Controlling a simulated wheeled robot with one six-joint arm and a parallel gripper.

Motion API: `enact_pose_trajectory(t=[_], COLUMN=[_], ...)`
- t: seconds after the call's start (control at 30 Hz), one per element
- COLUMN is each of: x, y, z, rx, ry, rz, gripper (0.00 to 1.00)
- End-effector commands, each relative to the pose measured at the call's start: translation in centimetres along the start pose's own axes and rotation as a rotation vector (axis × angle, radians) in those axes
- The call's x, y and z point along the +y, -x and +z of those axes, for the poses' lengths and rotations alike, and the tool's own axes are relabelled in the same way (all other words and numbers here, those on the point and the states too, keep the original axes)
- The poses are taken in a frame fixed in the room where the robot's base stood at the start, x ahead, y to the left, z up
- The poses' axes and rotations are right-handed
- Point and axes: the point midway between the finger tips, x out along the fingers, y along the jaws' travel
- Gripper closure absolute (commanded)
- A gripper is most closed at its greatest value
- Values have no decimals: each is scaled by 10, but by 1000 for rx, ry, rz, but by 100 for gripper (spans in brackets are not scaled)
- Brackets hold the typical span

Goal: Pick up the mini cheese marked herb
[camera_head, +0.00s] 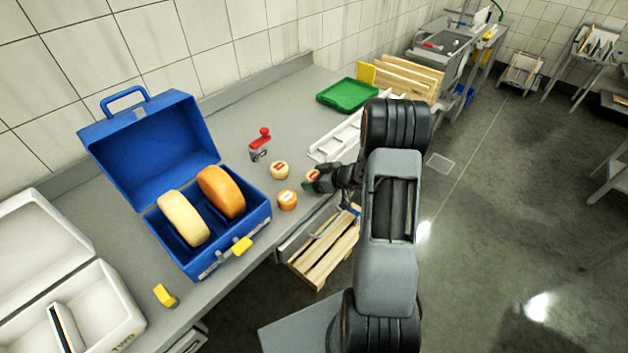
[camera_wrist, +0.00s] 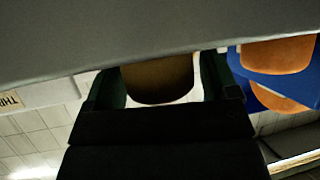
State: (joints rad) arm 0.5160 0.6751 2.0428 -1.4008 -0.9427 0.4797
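Three mini cheeses are on the grey counter in the head view. One pale cheese with a red label (camera_head: 280,170) and one orange cheese with a pale label (camera_head: 287,201) stand apart from my gripper. A third, red-labelled cheese (camera_head: 312,175) is at my gripper (camera_head: 318,180). The label words are too small to read, so I cannot tell which is herb. In the wrist view a dark brownish cheese (camera_wrist: 158,82) sits between the two green-padded fingers of my gripper (camera_wrist: 160,85). Whether both fingers press on it is unclear.
An open blue case (camera_head: 205,262) holding two large cheese wheels stands left on the counter. A red-handled tool (camera_head: 260,143) stands behind the minis. A green tray (camera_head: 347,95) and a white rack (camera_head: 335,138) lie behind. A white box is at lower left.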

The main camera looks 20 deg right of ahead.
Motion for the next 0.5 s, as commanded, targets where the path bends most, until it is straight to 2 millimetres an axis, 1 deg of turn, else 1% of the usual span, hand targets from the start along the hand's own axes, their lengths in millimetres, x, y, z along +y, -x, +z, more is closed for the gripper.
enact_pose_trajectory(t=[0.03,0.07,0.43,0.5], x=[0,0,0,0], y=[0,0,0,0], z=[0,0,0,0], rx=[0,0,0,0], ry=[0,0,0,0], rz=[0,0,0,0], gripper=[24,27,62,63])
